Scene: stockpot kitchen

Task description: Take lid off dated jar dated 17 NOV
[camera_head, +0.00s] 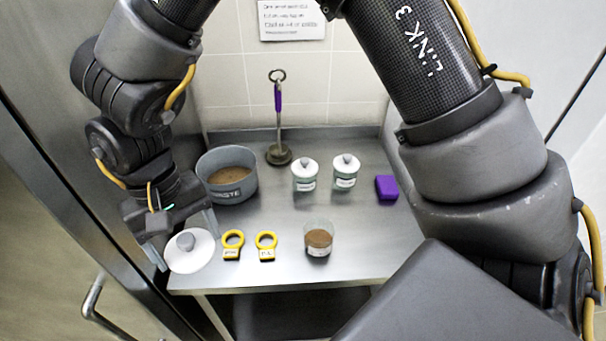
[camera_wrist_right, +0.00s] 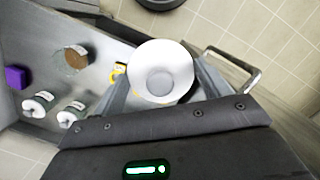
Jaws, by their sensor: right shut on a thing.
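A white round lid with a grey knob (camera_head: 205,254) is between the fingers of my right gripper (camera_head: 186,240), at the counter's front left corner. The right wrist view shows the lid (camera_wrist_right: 174,56) held between both fingers (camera_wrist_right: 160,85). An uncovered clear jar with brown contents (camera_head: 319,240) stands at the front of the counter; it also shows in the right wrist view (camera_wrist_right: 76,58). Two jars with white lids, one on the left (camera_head: 305,176) and one on the right (camera_head: 345,172), stand farther back. The label dates are too small to read. My left gripper is not in view.
A grey pot labelled WASTE (camera_head: 228,190) with brown contents stands back left. A purple-handled tool (camera_head: 278,105) stands upright behind. A purple block (camera_head: 386,188) is at right.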

